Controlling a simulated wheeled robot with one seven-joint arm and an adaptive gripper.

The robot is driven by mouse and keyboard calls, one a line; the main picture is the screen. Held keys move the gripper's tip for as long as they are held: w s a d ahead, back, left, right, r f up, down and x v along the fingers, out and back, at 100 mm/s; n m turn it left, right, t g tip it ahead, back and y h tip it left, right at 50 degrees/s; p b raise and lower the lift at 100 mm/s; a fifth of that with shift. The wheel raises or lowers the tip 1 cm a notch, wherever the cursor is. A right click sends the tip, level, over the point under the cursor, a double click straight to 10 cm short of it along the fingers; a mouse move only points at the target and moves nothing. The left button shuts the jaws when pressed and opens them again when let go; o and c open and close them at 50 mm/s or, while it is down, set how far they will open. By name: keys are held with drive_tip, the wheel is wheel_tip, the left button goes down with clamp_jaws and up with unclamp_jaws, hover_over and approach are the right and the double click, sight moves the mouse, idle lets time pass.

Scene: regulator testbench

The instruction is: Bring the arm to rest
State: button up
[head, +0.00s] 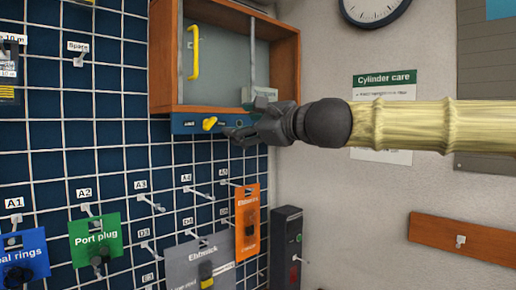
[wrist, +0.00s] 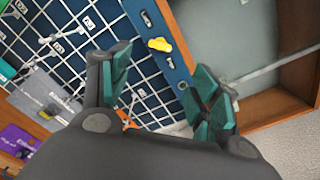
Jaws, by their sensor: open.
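My gripper (head: 243,134) is at the end of my arm, which reaches in from the right in the head view. It is just in front of the lower right part of a wooden cabinet (head: 164,60) and its blue strip with a yellow knob (head: 209,123). In the wrist view my gripper (wrist: 160,95) shows its two teal-padded fingers spread apart with nothing between them. The yellow knob (wrist: 159,45) lies beyond the fingertips there, apart from them as far as I can tell.
A blue grid board (head: 110,160) with hooks and hanging packets fills the left. An orange packet (head: 248,220) and a dark box (head: 287,245) are below my gripper. The cabinet has a yellow handle (head: 194,52). A wooden rail (head: 440,238) is on the right wall.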

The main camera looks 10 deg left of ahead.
wheel_tip(320, 180, down, 47)
drive_tip(key=w+d+n+g+h, duration=0.1)
drive_tip(key=w+n+g+h, duration=0.1)
drive_tip(key=n+g+h, duration=0.3)
drive_tip(key=s+d+f+n+h, duration=0.1)
drive_tip(key=s+d+f+h, duration=0.15)
drive_tip(key=f, duration=0.65)
drive_tip(key=s+d+f+h, duration=0.1)
drive_tip(key=s+d+f, duration=0.2)
drive_tip(key=f, duration=0.5)
drive_tip(key=s+d+f+n+g+h, duration=0.1)
drive_tip(key=s+d+f+n, duration=0.1)
drive_tip(key=s+d+f, duration=0.55)
drive_tip(key=s+d+f+n+g+h, duration=0.25)
drive_tip(key=s+d+f, duration=0.25)
drive_tip(key=s+f, duration=0.6)
drive_tip(key=s+d+f+n+g+h, duration=0.1)
drive_tip(key=s+d+f+n, duration=0.2)
drive_tip(key=s+d+f, duration=0.2)
drive_tip(key=s+d+f+n+g+h, duration=0.1)
drive_tip(key=s+d+f+n, duration=0.2)
drive_tip(key=s+d, duration=0.8)
drive_tip(key=s+f, duration=0.1)
drive_tip(key=s, duration=0.1)
drive_tip(key=shift+s+d+f, duration=0.4)
drive_tip(key=shift+g, duration=0.25)
